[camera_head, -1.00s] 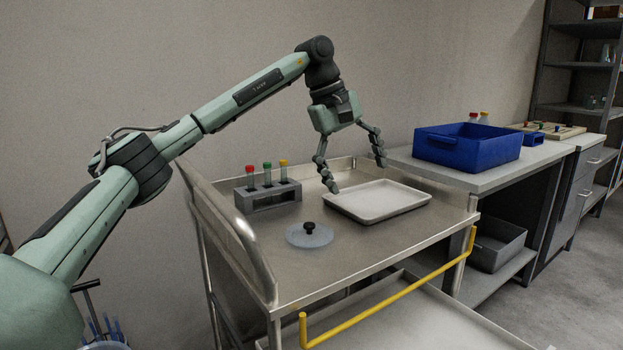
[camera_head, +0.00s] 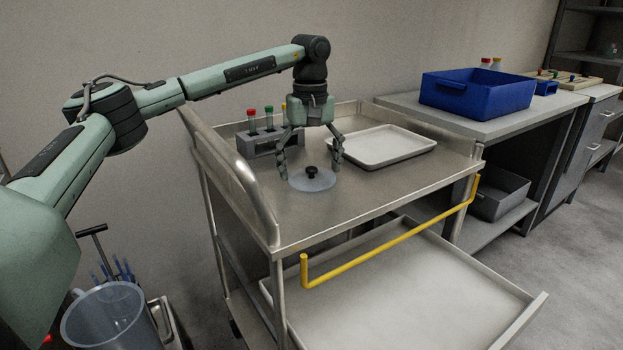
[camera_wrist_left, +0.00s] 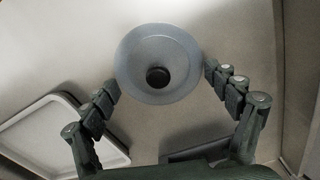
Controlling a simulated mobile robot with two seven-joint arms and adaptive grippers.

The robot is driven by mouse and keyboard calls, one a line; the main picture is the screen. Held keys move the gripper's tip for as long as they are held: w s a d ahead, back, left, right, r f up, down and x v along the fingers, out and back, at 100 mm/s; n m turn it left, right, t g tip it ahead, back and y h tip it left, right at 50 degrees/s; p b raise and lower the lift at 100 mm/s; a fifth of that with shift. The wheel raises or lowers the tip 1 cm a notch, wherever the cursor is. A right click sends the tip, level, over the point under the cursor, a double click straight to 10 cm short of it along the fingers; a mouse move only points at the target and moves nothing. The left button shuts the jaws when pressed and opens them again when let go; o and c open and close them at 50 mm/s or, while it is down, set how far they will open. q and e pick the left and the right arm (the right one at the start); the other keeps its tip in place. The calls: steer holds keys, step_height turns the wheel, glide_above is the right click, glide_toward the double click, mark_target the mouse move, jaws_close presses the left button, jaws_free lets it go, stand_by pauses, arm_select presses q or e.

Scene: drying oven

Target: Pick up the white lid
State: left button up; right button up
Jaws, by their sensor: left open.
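The white lid (camera_head: 312,181) is a pale, slightly see-through disc with a black knob (camera_head: 311,171) in its middle. It lies flat on the metal cart's top. My left gripper (camera_head: 309,167) is open and points down over the lid, with one finger to each side of the knob. In the left wrist view the lid (camera_wrist_left: 140,65) lies ahead between the spread fingertips (camera_wrist_left: 162,82), and nothing is held. Whether the fingers touch the lid I cannot tell. My right gripper does not show.
A rack of tubes (camera_head: 258,143) stands just behind the left finger. A white tray (camera_head: 384,147) lies to the right on the cart (camera_head: 375,190). The cart has a raised rail and a yellow handle (camera_head: 390,242). A blue bin (camera_head: 477,94) stands on the bench.

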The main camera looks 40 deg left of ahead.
arm_select(q)
steer(key=c, duration=0.8)
steer(key=shift+s, duration=0.1)
steer(key=shift+c, duration=0.8)
steer(key=shift+f, duration=0.1)
